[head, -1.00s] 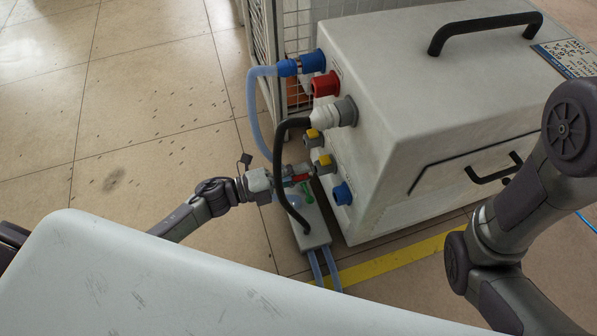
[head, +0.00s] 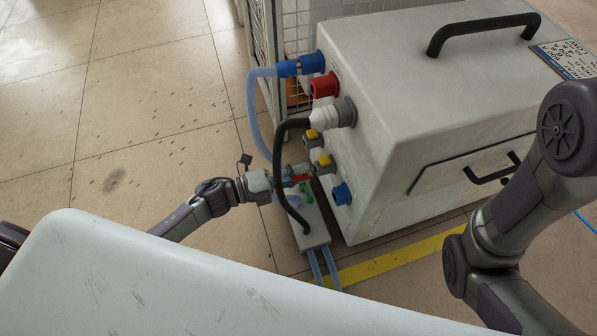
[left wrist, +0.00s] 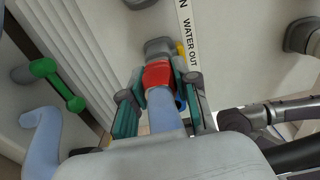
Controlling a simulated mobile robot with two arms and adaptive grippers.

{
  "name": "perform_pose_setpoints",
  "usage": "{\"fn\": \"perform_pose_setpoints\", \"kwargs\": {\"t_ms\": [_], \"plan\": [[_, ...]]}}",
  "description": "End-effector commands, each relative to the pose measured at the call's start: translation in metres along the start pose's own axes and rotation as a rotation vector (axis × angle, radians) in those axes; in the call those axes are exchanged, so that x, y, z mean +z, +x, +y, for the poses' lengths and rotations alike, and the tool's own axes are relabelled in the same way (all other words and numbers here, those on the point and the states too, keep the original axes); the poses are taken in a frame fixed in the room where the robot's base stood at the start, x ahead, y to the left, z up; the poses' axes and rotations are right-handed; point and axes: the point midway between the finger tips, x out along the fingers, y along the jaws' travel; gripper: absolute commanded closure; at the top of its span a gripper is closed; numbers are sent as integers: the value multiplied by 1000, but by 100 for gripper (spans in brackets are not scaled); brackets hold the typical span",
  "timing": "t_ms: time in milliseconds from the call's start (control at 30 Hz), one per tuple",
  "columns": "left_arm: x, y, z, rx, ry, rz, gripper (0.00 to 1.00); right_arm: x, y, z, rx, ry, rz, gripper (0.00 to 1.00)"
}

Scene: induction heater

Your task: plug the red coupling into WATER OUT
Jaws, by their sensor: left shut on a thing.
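My left gripper (head: 291,179) reaches in low from the left, beside the front panel of the heater box (head: 430,95). It is shut on the red coupling (head: 301,178), which ends a pale blue hose. In the left wrist view, the red coupling (left wrist: 158,76) lies between the teal finger pads, with its hose (left wrist: 163,112) running back toward the camera. Its front end meets a grey fitting (left wrist: 158,47) beside the WATER OUT label (left wrist: 191,42). I cannot tell whether it is seated. A yellow-and-grey port (head: 324,163) is just ahead of the gripper. My right gripper is not in view.
A black cable (head: 279,160) loops in front of my left gripper. A blue fitting (head: 342,193) sits below. A floor manifold (head: 311,232) carries hoses and a green handle (left wrist: 58,83).

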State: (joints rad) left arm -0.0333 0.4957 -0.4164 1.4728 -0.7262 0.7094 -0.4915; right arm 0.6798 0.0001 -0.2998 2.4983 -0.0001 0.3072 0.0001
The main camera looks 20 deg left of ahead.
Motion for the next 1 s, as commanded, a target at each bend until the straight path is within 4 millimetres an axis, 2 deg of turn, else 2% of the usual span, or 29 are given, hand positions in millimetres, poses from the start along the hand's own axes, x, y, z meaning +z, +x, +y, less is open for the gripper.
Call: {"fn": "perform_pose_setpoints", "kwargs": {"t_ms": [1000], "plan": [[0, 8, 0, 0, 0, 0, 100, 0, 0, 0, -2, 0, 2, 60]]}}
